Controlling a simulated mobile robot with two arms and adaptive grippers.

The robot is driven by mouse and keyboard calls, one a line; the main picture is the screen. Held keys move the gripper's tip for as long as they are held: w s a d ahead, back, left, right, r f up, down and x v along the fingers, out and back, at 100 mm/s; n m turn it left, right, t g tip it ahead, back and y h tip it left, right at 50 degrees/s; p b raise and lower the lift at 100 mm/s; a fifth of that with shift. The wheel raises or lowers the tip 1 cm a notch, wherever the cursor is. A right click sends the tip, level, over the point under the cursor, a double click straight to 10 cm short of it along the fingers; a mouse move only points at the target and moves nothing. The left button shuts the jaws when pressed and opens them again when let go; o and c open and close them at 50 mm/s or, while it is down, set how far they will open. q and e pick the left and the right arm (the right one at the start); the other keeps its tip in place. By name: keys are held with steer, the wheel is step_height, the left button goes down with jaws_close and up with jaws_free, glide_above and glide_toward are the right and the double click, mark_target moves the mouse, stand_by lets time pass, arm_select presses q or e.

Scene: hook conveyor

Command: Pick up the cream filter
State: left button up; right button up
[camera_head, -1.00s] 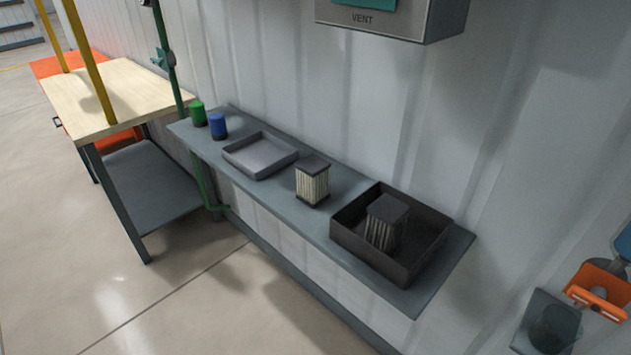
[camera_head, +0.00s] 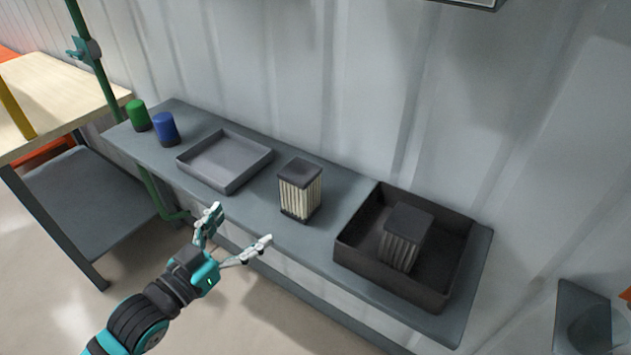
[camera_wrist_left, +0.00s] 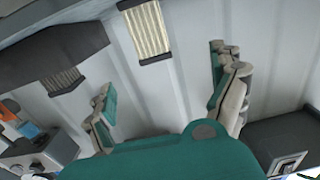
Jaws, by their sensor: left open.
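The cream filter (camera_head: 299,191) stands upright on the grey shelf (camera_head: 265,222), between a shallow grey tray and a dark box. It has a dark cap and base with cream pleats between. In the left wrist view the cream filter (camera_wrist_left: 147,31) shows at the top, beyond and between the fingers. My left gripper (camera_head: 240,228) is open and empty, in front of the shelf's front edge, to the lower left of the filter and apart from it. It also shows in the left wrist view (camera_wrist_left: 168,88). My right gripper is not in view.
A dark box (camera_head: 355,262) on the right holds a grey filter (camera_head: 402,238). The shallow grey tray (camera_head: 222,184) is empty. A green canister (camera_head: 138,115) and a blue canister (camera_head: 165,127) stand at the shelf's left end. A wall rises behind.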

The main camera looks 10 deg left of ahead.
arm_select(q)
step_height(320, 180, up, 2)
steer(key=w+d, duration=0.2)
steer(key=p, duration=0.3)
glide_toward(300, 170)
steer(key=x, duration=0.4)
steer(key=shift+w+f, duration=0.25)
steer(key=shift+f, duration=0.1)
steer(key=p+x, duration=0.1)
steer(key=x, duration=0.1)
steer(key=p+x, duration=0.1)
steer(key=x, duration=0.2)
steer(key=shift+w+r+p, duration=0.1)
steer(key=shift+r+p, duration=0.15)
steer(key=shift+p, duration=0.05)
steer(key=shift+w+d, duration=0.15)
steer(key=shift+w, duration=0.05)
steer(key=shift+f, duration=0.1)
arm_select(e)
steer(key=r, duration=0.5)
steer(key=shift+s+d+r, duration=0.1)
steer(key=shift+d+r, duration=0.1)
arm_select(q)
steer(key=shift+s, duration=0.1)
steer(key=c, duration=1.6)
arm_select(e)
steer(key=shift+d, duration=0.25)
